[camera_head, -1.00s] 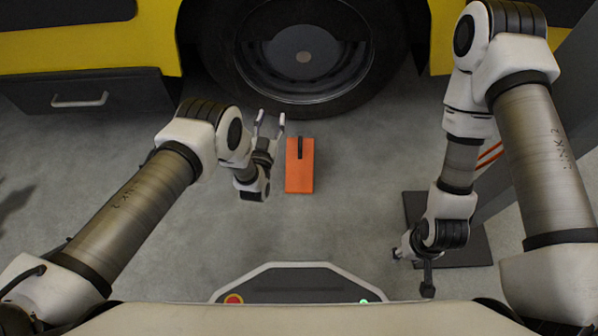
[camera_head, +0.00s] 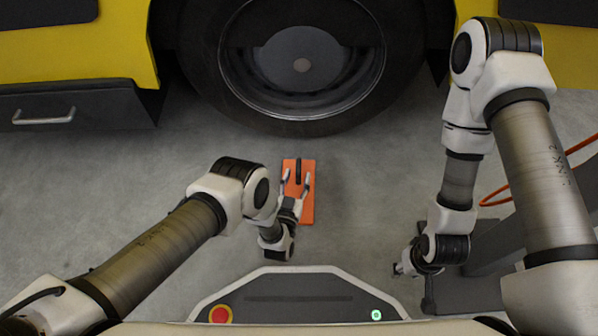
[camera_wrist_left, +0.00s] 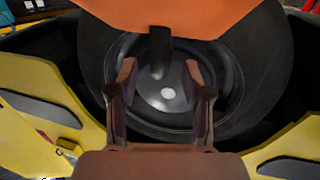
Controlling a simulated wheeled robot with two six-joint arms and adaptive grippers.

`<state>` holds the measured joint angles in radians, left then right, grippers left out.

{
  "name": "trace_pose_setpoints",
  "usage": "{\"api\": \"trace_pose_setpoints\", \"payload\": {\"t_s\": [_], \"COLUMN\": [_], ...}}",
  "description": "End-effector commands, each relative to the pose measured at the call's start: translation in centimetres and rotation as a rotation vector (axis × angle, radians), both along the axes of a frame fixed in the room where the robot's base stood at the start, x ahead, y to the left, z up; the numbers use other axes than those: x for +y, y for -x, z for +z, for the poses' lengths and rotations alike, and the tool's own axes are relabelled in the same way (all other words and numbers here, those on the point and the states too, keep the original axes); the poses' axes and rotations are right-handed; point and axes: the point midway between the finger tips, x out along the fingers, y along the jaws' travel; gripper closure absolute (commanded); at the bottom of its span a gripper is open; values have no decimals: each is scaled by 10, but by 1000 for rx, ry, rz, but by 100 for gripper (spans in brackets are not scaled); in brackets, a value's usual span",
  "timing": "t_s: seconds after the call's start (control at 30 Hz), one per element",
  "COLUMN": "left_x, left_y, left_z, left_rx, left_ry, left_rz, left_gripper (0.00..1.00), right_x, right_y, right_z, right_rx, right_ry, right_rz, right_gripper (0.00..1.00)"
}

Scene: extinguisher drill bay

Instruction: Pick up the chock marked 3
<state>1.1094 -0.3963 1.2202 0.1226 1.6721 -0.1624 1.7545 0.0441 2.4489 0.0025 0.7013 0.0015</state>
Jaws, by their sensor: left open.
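An orange chock (camera_head: 308,211) with a black upright handle (camera_head: 298,170) lies on the floor in front of the wheel. No number is readable on it. My left gripper (camera_head: 297,179) is over the chock, its open fingers on either side of the handle in the head view. In the left wrist view, the chock (camera_wrist_left: 180,14) fills the top, and the handle (camera_wrist_left: 159,50) reaches between the open fingertips (camera_wrist_left: 162,76). I cannot tell whether the fingers touch it. My right gripper (camera_head: 402,267) is folded low at the right, away from the chock; its jaws are unclear.
A large black tyre (camera_head: 300,124) of a yellow vehicle (camera_head: 40,58) stands just beyond the chock. A dark box with a handle (camera_head: 70,108) is at the left. A dark stand (camera_head: 470,290) and an orange hose (camera_head: 530,182) are at the right. The floor around the chock is clear.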

Motion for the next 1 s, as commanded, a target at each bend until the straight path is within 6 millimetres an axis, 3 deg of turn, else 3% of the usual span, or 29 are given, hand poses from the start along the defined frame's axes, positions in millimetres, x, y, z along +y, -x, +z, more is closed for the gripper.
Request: {"api": "trace_pose_setpoints", "payload": {"t_s": [0.23,0.27,0.37,0.4,0.77,1.0], "left_x": [-1,-1,-1,-1,-1,2], "left_y": [3,3,2,2,1,-10], "left_z": [-1,-1,-1,-1,1,17], "left_rx": [1,1,1,1,-2,-3], "left_ry": [0,0,0,0,0,1], "left_rz": [0,0,0,0,0,0], "left_gripper": [51,58,93,100,100,100], "right_x": [0,0,0,0,0,0], "right_y": [1,1,1,1,1,1], "right_z": [0,0,0,0,1,11], "right_rx": [3,3,3,3,2,3], "right_ry": [0,0,0,0,0,0], "right_rz": [1,0,0,0,0,2], "right_gripper": [60,60,60,60,60,60]}}
